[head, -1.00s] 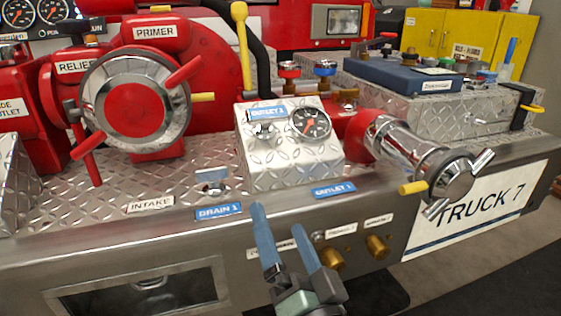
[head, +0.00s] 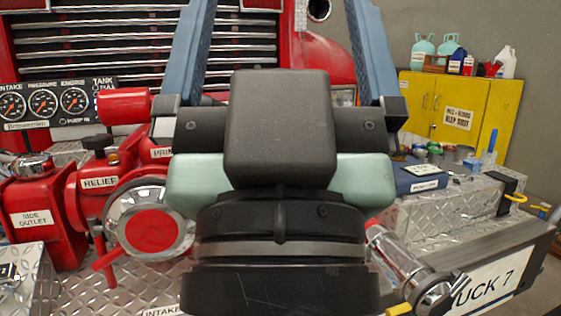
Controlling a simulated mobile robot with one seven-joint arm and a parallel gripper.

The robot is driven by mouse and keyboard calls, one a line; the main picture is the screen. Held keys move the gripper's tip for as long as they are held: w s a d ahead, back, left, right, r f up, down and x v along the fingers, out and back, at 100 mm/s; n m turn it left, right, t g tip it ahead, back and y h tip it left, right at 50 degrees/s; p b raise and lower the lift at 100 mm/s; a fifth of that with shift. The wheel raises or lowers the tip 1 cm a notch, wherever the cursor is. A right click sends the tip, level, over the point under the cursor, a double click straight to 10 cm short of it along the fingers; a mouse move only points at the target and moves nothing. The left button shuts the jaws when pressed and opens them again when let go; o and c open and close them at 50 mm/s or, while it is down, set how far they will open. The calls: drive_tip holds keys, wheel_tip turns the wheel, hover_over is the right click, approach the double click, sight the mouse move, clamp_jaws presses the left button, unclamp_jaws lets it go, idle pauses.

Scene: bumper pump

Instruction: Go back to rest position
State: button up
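My gripper (head: 282,45) is large and close to the head camera, in the middle of the picture. Its two blue fingers point up and stand wide apart, with no object visible between them. Behind it is the red and chrome pump panel. The red intake valve with its chrome wheel (head: 150,228) is at the left, partly covered by my gripper. The chrome outlet pipe (head: 402,262) shows at the lower right. The outlet gauge box in the middle is hidden behind my gripper and wrist.
A gauge panel (head: 58,104) and a red side outlet (head: 38,222) stand at the left. A yellow cabinet (head: 460,112) with bottles on top is at the back right. A blue case (head: 420,176) lies on the diamond-plate box (head: 450,213). A red truck grille (head: 140,50) fills the back.

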wheel_tip(320, 180, up, 25)
drive_tip(key=p, duration=2.3)
